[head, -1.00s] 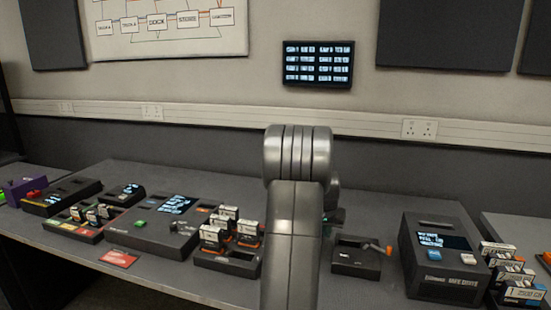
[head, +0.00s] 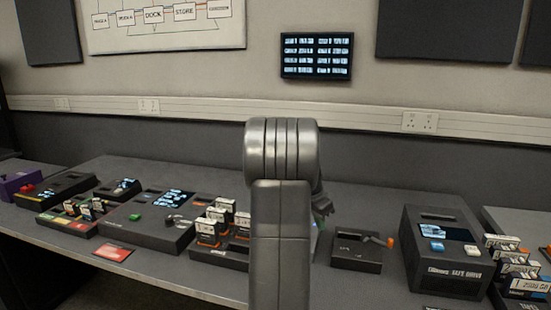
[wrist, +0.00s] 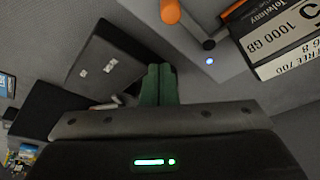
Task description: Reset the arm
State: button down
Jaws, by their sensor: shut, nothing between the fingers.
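My gripper (wrist: 158,84) shows in the wrist view as two green fingers pressed together, with nothing between them. It is above the desk and touches nothing that I can see. In the head view my own grey arm stands upright in the middle and hides most of the gripper.
A small dark box with an orange-tipped lever (head: 352,250) is right of my arm. A larger drive box (head: 443,262) and labelled cartridges (head: 520,268) stand further right. A console (head: 150,222) and cartridges in a rack (head: 213,230) are to the left. A small screen (head: 316,56) hangs on the wall.

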jog(key=a+r+m, duration=0.2)
jog(key=a+r, duration=0.1)
jog(key=r, duration=0.5)
jog(key=d+f+n+p, duration=0.1)
jog(key=f+n, duration=0.1)
jog(key=f, duration=0.1)
jog(key=w+d+f+n+t+y+p, duration=0.1)
jog(key=d+f+n, duration=0.1)
jog(key=f+n, duration=0.1)
jog(key=d+f+n+p, duration=0.1)
jog(key=d+f+n, duration=0.1)
jog(key=f+n, duration=0.1)
jog(key=shift+w+d+f+p, duration=0.1)
jog(key=shift+w+f+p, duration=0.1)
jog(key=shift+p, duration=0.15)
jog(key=shift+w+d+n+t+y, duration=0.15)
jog(key=shift+n+t+y, duration=0.15)
jog(key=shift+n, duration=0.4)
jog(key=shift+w+d+f+p, duration=0.1)
jog(key=shift+w+p, duration=0.2)
notch_tip(320, 180, up, 8)
jog(key=shift+w+d+f, duration=0.15)
jog(key=shift+w+f, duration=0.05)
jog(key=shift+w, duration=0.25)
